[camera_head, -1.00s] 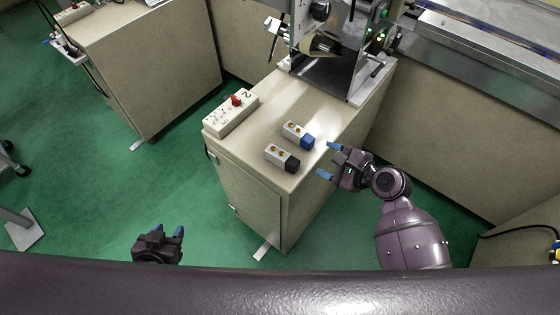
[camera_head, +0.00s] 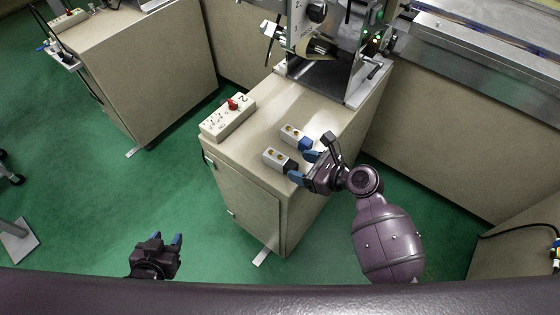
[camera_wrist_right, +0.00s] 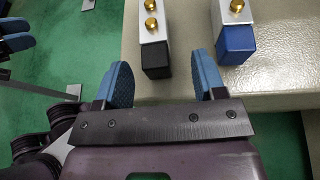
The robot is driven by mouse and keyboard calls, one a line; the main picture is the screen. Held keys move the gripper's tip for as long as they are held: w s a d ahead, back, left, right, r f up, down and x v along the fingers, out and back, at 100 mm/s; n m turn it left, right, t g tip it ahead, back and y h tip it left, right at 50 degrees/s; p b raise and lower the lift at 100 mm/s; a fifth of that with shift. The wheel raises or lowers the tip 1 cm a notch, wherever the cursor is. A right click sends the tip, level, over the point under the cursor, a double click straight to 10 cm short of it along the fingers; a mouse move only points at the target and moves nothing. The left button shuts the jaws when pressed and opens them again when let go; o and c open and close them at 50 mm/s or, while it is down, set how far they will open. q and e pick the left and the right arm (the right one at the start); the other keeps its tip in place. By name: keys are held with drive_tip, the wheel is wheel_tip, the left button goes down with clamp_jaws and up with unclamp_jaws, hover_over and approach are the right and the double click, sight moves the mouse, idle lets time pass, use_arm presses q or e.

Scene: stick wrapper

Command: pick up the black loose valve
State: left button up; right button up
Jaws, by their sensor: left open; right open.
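The black loose valve (camera_head: 279,160) is a silver block with brass fittings and a black end, lying on the cabinet top near its front edge. In the right wrist view its black end (camera_wrist_right: 156,60) points toward my right gripper. My right gripper (camera_head: 300,167) is open, its blue fingertips close to the black end. In the right wrist view the open right gripper (camera_wrist_right: 163,75) has the black end between its fingertips, with gaps on both sides. My left gripper (camera_head: 165,240) is open and empty, low over the floor at the left.
A similar valve with a blue end (camera_head: 296,136) lies just behind; it also shows in the right wrist view (camera_wrist_right: 236,42), right of my right finger. A control box with a red knob (camera_head: 228,120) stands left on the cabinet top (camera_head: 262,113). A machine (camera_head: 325,60) stands behind.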

sight(291, 164)
drive_tip(key=x, duration=0.2)
drive_tip(key=b+x, duration=0.1)
drive_tip(key=x, duration=0.1)
drive_tip(key=shift+a+f, duration=0.1)
drive_tip(key=shift+a, duration=0.3)
drive_tip(key=shift+w+a+f, duration=0.1)
drive_tip(key=shift+a, duration=0.15)
use_arm(q)
drive_tip(key=shift+s+f, duration=0.4)
drive_tip(key=shift+f, duration=0.4)
use_arm(e)
drive_tip(key=c, duration=0.9)
use_arm(q)
drive_tip(key=shift+w+r, duration=0.1)
drive_tip(key=shift+w, duration=0.15)
use_arm(e)
drive_tip(key=shift+c, duration=1.1)
